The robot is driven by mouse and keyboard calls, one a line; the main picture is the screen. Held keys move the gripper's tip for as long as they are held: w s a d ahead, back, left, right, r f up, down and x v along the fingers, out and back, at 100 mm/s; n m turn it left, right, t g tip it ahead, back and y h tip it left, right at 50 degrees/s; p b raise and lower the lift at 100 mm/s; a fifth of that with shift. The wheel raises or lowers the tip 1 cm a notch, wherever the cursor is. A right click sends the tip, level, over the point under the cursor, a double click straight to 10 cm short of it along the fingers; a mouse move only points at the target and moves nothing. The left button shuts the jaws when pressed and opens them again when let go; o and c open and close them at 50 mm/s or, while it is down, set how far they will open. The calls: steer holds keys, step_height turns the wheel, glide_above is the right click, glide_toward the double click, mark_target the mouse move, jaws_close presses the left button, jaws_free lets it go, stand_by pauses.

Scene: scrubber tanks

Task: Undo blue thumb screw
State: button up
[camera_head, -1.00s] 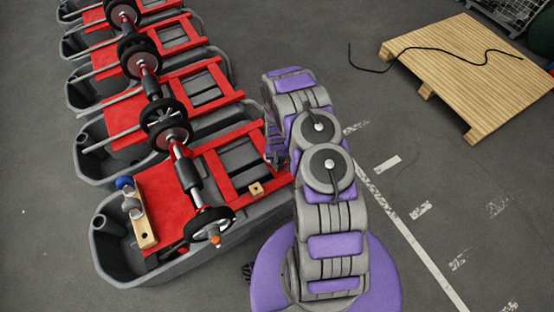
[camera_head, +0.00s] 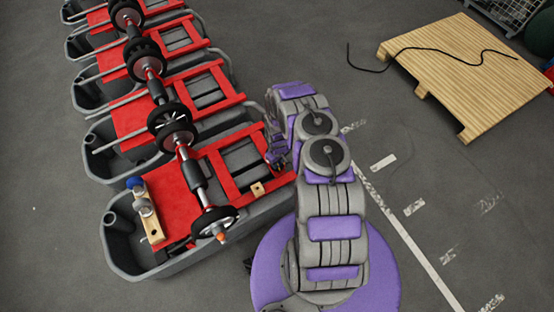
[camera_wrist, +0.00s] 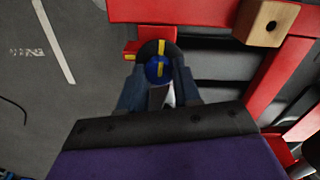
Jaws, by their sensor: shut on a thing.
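In the head view my gripper (camera_head: 277,157) is at the right edge of the nearest tank's red frame (camera_head: 224,183); the screw is hidden there by my arm.
A wooden block with a hole (camera_wrist: 267,22) sits on the red frame near my gripper. A grey tank (camera_head: 190,262) holds a shaft with black wheels (camera_head: 195,180) and a wooden piece with knobs (camera_head: 150,217).

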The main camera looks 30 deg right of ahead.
steer(key=shift+s+f+n, duration=0.1)
steer(key=shift+s+n, duration=0.15)
steer(key=shift+n, duration=0.05)
steer(key=o, duration=1.1)
steer(key=shift+w, duration=0.1)
steer(key=shift+c, duration=0.2)
steer(key=shift+w+r+p, duration=0.15)
steer(key=shift+r+p, duration=0.15)
steer(key=shift+r, duration=0.35)
step_height(320, 180, up, 16)
steer(key=p, duration=0.5)
steer(key=shift+p, duration=0.35)
steer(key=shift+d, duration=0.1)
